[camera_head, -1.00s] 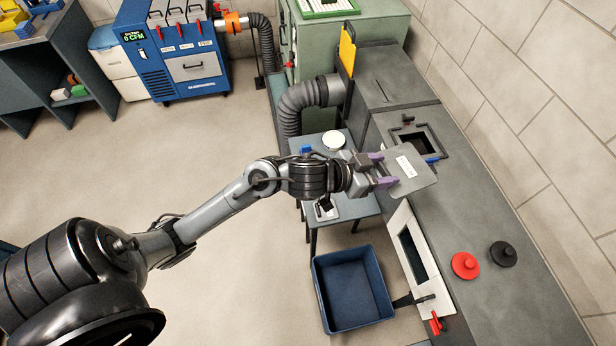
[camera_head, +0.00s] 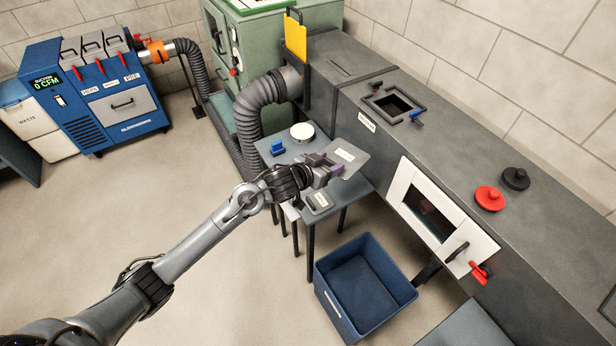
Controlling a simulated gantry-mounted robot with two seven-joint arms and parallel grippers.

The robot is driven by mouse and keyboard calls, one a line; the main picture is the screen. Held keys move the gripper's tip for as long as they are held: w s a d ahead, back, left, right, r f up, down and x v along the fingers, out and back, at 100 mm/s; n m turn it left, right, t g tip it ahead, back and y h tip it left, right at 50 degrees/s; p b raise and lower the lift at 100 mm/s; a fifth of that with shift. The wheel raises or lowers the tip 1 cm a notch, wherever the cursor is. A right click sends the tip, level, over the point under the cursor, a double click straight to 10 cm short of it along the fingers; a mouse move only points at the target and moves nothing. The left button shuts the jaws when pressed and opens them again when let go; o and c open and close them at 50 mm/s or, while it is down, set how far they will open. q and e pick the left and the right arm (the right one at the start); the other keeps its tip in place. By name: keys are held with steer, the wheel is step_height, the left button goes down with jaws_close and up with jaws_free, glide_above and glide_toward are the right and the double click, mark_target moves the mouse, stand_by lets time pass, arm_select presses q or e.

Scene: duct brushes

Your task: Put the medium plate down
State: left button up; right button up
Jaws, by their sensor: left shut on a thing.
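The medium plate (camera_head: 351,157) is a flat grey sheet with a small white label. My left gripper (camera_head: 333,168), with purple fingers, is shut on its near left edge. The plate shows over the right part of the small grey table (camera_head: 359,187), near the side of the long grey duct. I cannot tell whether it touches the table top. My right gripper is not in view.
On the table are a round white-topped thing (camera_head: 302,131), a blue block (camera_head: 278,147) and a grey labelled piece (camera_head: 318,201). A blue bin (camera_head: 350,325) stands on the floor. The duct (camera_head: 440,140) has an open top hatch (camera_head: 394,104). Red (camera_head: 489,198) and black (camera_head: 516,179) knobbed discs lie on top.

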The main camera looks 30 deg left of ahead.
arm_select(q)
steer(key=w+a+f+y+b, duration=0.1)
steer(key=w+a+f+b, duration=0.4)
steer(key=w+f+b, duration=0.45)
steer(key=shift+n, duration=0.4)
steer(key=s+a+f+b, duration=0.2)
steer(key=a, duration=0.1)
steer(key=s+a+f+b, duration=0.2)
steer(key=a+f, duration=0.1)
steer(key=s+a+f+b, duration=0.2)
steer(key=a, duration=0.2)
steer(key=shift+s+f, duration=0.3)
steer(key=shift+s, duration=0.1)
steer(key=shift+f+b, duration=1.15)
steer(key=shift+f, duration=0.9)
steer(key=o, duration=1.1)
steer(key=shift+f, duration=0.15)
steer(key=shift+o, duration=0.2)
